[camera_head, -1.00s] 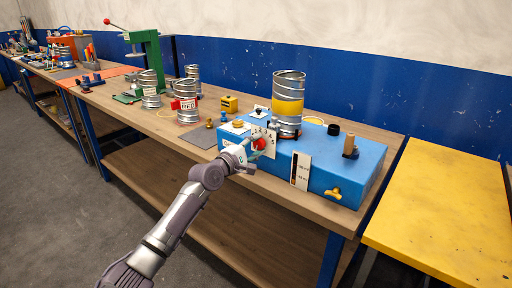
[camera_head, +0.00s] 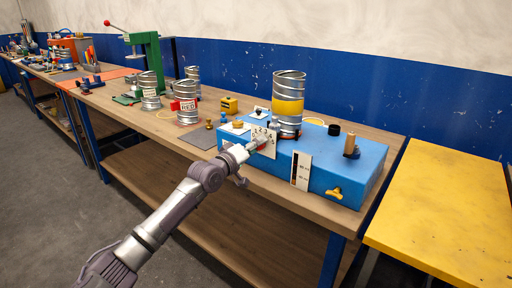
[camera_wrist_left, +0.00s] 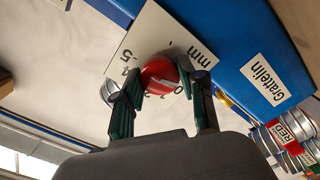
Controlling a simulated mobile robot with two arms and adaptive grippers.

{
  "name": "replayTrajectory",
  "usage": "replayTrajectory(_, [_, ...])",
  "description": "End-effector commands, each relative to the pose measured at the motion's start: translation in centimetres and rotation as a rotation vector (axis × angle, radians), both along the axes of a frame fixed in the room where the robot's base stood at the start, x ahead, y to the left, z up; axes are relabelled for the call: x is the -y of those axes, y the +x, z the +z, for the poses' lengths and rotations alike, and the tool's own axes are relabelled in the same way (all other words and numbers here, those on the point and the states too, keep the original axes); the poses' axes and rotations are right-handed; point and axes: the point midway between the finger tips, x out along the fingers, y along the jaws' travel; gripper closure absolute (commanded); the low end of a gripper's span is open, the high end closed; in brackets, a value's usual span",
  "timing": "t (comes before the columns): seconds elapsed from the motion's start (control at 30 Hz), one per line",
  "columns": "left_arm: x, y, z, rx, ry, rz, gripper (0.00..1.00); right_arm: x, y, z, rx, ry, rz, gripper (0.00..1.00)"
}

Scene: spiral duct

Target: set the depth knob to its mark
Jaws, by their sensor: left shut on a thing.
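The red depth knob (camera_wrist_left: 160,77) sits on a white dial plate (camera_wrist_left: 150,42) printed with numbers and "mm". My left gripper (camera_wrist_left: 162,82) is shut on the knob, one dark green finger on each side. A pale line shows on the knob, but I cannot tell which number it points at. In the head view the dial plate (camera_head: 270,136) stands on the front of the blue machine (camera_head: 325,172). There my left gripper (camera_head: 254,147) covers most of the knob. My right gripper is not in view.
A metal duct with a yellow band (camera_head: 288,106) stands on the blue machine. A yellow wing knob (camera_head: 335,193) and a black-and-white scale (camera_head: 301,171) are on its front. Several cans stand left on the wooden bench (camera_head: 140,119). A yellow table (camera_head: 440,205) is at right.

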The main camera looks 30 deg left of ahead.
Motion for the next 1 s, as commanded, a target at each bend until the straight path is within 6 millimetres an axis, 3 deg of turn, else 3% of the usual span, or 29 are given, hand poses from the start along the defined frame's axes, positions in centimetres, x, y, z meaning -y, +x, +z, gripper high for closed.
replayTrajectory(1.0, [0.1, 0.0, -0.3, 0.067, 0.965, -0.004, 0.94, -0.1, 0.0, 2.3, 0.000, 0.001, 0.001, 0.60])
